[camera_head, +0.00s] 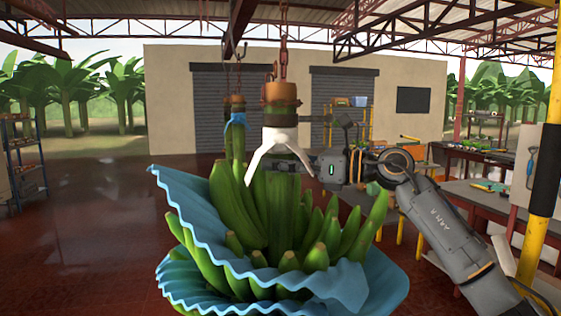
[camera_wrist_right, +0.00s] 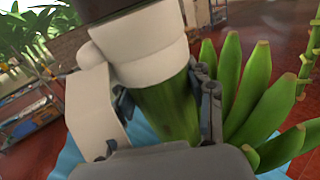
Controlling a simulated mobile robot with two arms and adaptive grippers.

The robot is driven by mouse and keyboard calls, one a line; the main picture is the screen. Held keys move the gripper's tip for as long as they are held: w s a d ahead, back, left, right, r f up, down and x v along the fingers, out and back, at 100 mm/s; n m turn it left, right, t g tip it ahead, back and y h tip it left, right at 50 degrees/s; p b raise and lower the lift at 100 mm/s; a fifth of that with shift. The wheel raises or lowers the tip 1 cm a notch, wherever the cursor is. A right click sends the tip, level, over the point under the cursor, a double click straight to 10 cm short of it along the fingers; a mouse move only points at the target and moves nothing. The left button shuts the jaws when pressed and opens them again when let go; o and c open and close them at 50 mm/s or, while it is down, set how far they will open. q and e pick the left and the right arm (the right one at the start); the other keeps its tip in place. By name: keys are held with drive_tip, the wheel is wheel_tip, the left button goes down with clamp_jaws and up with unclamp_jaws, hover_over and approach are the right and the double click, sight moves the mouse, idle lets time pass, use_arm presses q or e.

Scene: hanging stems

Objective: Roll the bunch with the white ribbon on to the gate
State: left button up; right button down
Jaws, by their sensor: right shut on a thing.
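The green banana bunch with the white ribbon (camera_head: 282,140) hangs upright in front of me from a chain and a rusty-brown collar (camera_head: 281,97). Its bananas (camera_head: 240,205) sit in a wavy blue wrap (camera_head: 180,200). My right gripper (camera_head: 305,163) reaches in from the right and is shut on the green stem just below the ribbon. In the right wrist view the fingers (camera_wrist_right: 165,112) lie on both sides of the stem (camera_wrist_right: 170,105), below the white ribbon (camera_wrist_right: 145,55). My left gripper is not in view. I cannot make out which thing is the gate.
Another bunch with a blue ribbon (camera_head: 238,119) hangs close behind, on the left. A yellow post (camera_head: 532,245) with a black pad stands at the right edge, near tables (camera_head: 480,195). Open red floor (camera_head: 90,230) lies to the left, with a shelf (camera_head: 25,150) beyond.

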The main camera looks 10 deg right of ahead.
drive_tip(key=shift+f, duration=0.1)
drive_tip(key=c, duration=0.7)
unclamp_jaws()
drive_tip(key=shift+o, duration=1)
drive_tip(key=shift+w, duration=0.35)
drive_tip(key=shift+s+d, duration=0.4)
drive_tip(key=shift+d, duration=0.05)
hover_over(337, 202)
drive_tip(key=shift+s, duration=0.1)
drive_tip(key=shift+f, duration=0.1)
